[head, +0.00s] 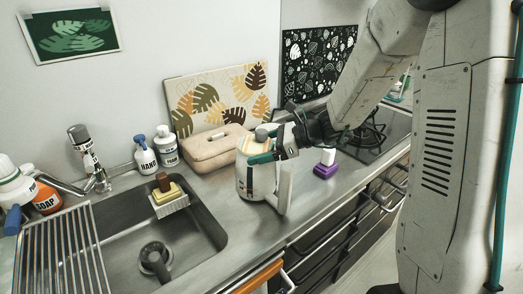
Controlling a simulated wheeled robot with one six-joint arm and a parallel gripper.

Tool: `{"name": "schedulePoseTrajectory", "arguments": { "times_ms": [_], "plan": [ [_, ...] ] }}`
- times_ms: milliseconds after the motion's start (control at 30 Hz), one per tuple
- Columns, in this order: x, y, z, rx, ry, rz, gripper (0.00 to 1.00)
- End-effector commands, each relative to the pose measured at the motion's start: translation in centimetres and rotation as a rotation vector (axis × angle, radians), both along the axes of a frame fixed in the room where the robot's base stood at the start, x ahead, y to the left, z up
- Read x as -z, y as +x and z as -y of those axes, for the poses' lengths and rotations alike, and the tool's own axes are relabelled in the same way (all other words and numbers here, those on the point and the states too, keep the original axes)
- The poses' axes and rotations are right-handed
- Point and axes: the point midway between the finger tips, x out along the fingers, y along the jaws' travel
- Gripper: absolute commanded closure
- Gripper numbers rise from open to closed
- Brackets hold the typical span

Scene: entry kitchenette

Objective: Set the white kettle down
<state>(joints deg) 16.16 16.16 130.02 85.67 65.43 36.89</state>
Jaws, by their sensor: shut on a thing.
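The white kettle (259,177) is in the middle of the head view, at the counter between the sink and the stove. It looks upright, with its white handle (285,188) toward the right and front. My gripper (262,150) reaches in from the right and is shut on the kettle near its top. The fingertips are partly hidden against the kettle. The kettle's base appears at or just above the counter near the front edge; I cannot tell whether it touches.
The sink (150,245) with a drying rack (62,255) lies to the left. A beige case (212,148) stands close behind the kettle. A purple-based sponge (326,165) is to the right, before the stove (375,130). The counter's front edge is close.

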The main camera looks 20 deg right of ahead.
Motion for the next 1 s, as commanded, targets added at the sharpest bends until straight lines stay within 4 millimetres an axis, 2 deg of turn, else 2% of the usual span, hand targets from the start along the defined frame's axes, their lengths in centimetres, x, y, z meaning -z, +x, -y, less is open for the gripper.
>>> {"name": "schedulePoseTrajectory", "arguments": {
  "times_ms": [100,467,500,800,1000],
  "plan": [
    [0.7,0.0,0.0,0.0,0.0,0.001,0.78],
    [1.0,0.0,0.0,0.0,0.0,0.001,0.78],
    [1.0,0.0,0.0,0.0,-0.001,0.0,0.0],
    [0.6,-0.1,0.1,0.001,-0.001,0.001,0.0],
    [-0.6,-1.4,2.8,0.003,-0.001,0.002,0.0]
  ]
}}
